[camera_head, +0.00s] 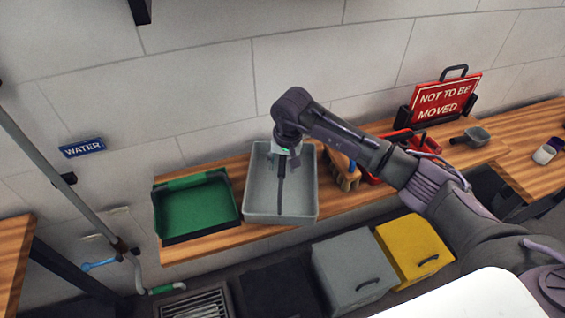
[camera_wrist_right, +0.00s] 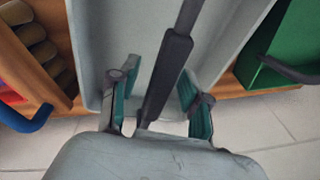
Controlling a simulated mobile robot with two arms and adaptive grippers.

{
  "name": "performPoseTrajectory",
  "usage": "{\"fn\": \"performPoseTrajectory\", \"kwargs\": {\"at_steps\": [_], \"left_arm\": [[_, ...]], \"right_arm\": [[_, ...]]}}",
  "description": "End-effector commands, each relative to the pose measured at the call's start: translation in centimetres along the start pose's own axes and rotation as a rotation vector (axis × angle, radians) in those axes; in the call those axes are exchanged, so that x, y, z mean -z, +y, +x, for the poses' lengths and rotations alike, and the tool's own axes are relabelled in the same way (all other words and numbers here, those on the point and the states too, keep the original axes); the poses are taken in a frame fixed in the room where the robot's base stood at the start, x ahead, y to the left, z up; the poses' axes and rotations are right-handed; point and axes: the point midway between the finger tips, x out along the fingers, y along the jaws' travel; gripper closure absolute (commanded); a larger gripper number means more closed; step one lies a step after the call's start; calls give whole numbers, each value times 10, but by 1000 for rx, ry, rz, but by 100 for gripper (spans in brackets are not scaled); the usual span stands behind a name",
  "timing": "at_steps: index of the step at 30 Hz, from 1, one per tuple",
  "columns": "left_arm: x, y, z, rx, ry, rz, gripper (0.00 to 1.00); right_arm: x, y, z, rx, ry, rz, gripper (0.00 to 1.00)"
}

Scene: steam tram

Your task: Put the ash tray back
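A deep grey tray (camera_head: 308,206), which I take for the ash tray, stands on the wooden shelf in the head view. Its grey inside fills the wrist view (camera_wrist_right: 110,40). A dark long-handled tool (camera_head: 280,193) lies in it, and its handle (camera_wrist_right: 168,72) shows in the wrist view. My right gripper (camera_head: 284,157) points down over the back part of the tray. In the wrist view its fingers (camera_wrist_right: 158,92) are apart, one on each side of the tool's handle. I cannot tell whether they touch it. My left gripper is not in view.
A green tray (camera_head: 195,208) stands left of the grey tray. A wooden holder (camera_head: 341,168) and red things (camera_head: 372,172) stand close on its right. A red sign (camera_head: 446,99) and a scoop (camera_head: 472,136) are farther right. Grey (camera_head: 352,268) and yellow (camera_head: 414,248) boxes stand below.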

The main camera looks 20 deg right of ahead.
Motion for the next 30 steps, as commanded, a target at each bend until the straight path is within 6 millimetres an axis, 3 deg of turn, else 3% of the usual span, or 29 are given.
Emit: {"fn": "performPoseTrajectory", "kwargs": {"at_steps": [8, 24, 30], "left_arm": [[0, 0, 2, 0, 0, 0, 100], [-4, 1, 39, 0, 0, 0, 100], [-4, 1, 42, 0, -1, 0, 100]], "right_arm": [[1, 0, -5, 1, 3, 0, 53], [1, 0, -105, 1, 5, 0, 53], [0, 0, -120, 0, 1, 0, 53]]}}
